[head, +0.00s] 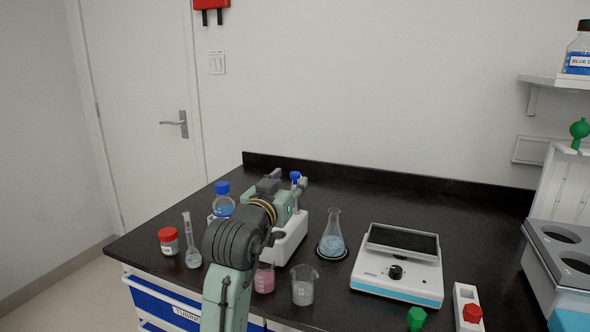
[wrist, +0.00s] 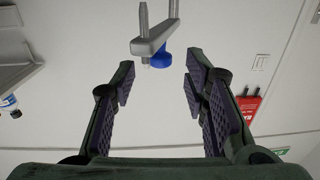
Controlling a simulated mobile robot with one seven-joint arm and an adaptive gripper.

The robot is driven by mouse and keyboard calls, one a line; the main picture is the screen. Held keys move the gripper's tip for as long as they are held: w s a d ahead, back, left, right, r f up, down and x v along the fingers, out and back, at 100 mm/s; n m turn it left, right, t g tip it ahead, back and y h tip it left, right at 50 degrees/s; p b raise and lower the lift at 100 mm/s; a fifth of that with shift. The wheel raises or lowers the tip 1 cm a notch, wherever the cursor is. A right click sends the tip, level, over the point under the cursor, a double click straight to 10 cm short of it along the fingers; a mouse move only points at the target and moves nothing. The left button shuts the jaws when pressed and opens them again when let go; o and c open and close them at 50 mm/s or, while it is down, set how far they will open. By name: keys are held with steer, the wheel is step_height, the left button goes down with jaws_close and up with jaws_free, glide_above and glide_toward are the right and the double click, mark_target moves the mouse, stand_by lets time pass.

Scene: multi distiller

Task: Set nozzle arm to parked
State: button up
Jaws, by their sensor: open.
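The nozzle arm (wrist: 155,42) shows in the wrist view as a short grey bar with upright pins and a blue knob (wrist: 161,58). It is just past my fingertips, near the middle of the gap. A small blue knob also shows in the head view (head: 295,175), by the end of my arm. My gripper (wrist: 160,75) is open, with nothing between its fingers. In the head view my gripper (head: 288,185) is over a white unit (head: 288,241) and hides much of it. I cannot tell the nozzle arm's set position.
Near my arm stand a blue-capped bottle (head: 223,205), a flask (head: 192,245), a red-lidded jar (head: 169,240), a pink beaker (head: 264,279), a clear beaker (head: 304,286) and a conical flask (head: 332,235). A balance (head: 398,263) is at right. The back counter is clear.

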mark_target(293, 177)
steer(key=p+x, duration=0.1)
steer(key=x, duration=0.4)
steer(key=shift+w, duration=0.1)
steer(key=shift+c, duration=0.6)
jaws_close()
